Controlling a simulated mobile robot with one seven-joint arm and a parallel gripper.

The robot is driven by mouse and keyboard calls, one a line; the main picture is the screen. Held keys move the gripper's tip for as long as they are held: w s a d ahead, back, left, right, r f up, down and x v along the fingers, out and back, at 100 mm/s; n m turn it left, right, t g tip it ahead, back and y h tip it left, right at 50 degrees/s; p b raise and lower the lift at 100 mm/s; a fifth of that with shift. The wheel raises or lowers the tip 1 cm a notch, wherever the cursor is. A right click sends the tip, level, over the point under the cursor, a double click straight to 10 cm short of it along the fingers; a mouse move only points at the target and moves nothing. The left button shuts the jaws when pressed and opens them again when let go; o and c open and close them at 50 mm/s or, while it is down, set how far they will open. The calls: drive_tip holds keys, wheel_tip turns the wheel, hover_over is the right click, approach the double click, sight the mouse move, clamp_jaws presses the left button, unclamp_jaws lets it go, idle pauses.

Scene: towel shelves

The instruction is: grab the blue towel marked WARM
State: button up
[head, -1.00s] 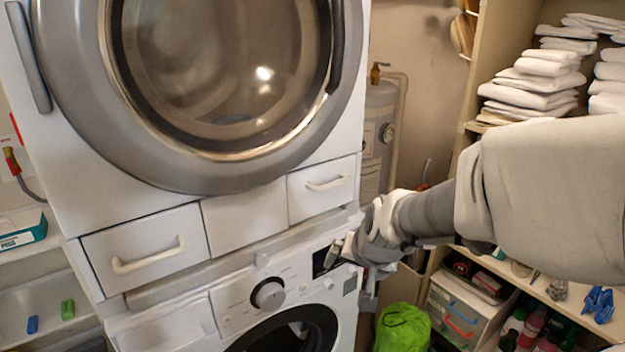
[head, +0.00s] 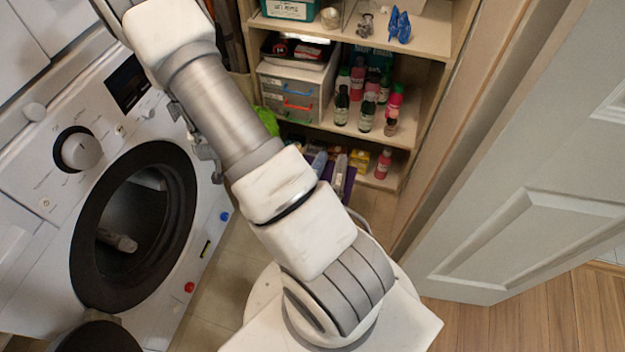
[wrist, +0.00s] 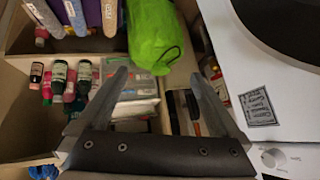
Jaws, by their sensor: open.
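I do not see a blue towel marked WARM in either view now. My gripper (wrist: 157,76) is open in the wrist view, its two fingers apart with nothing held between them. It hangs over the lower shelves, just in front of a green bag (wrist: 153,32) and beside the white washing machine (wrist: 245,65). In the head view my arm crosses the middle and hides part of the shelves; I cannot make out the gripper fingers there.
The washing machine (head: 50,130) stands at left with its round door opening. Wooden shelves (head: 425,50) hold several bottles (head: 366,115) and a drawer box (head: 290,90). A white panelled door (head: 530,150) stands at right. Bare wooden floor (head: 540,320) shows at bottom right.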

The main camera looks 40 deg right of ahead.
drive_tip(key=s+d+f+h+b, duration=0.25)
drive_tip(key=s+d+f, duration=0.2)
drive_tip(key=f, duration=0.35)
drive_tip(key=s+d+f+m+h+b, duration=0.1)
drive_tip(key=s+d+f+b, duration=0.3)
drive_tip(key=f, duration=0.5)
drive_tip(key=s+d+f+h+b, duration=0.1)
drive_tip(key=s+d+f+h, duration=0.1)
drive_tip(key=s+f, duration=0.5)
drive_tip(key=shift+g, duration=0.4)
drive_tip(key=b+x, duration=0.1)
drive_tip(key=x, duration=0.3)
drive_tip(key=b+x, duration=0.2)
drive_tip(key=x, duration=0.2)
drive_tip(key=b+x, duration=0.1)
drive_tip(key=x, duration=0.3)
drive_tip(key=shift+w+f, duration=0.3)
drive_tip(key=shift+w, duration=0.25)
drive_tip(key=b+x, duration=0.3)
drive_tip(key=x, duration=0.2)
drive_tip(key=shift+s+d, duration=0.1)
drive_tip(key=shift+d, duration=0.5)
drive_tip(key=shift+c, duration=0.3)
clamp_jaws()
drive_tip(key=shift+r, duration=0.1)
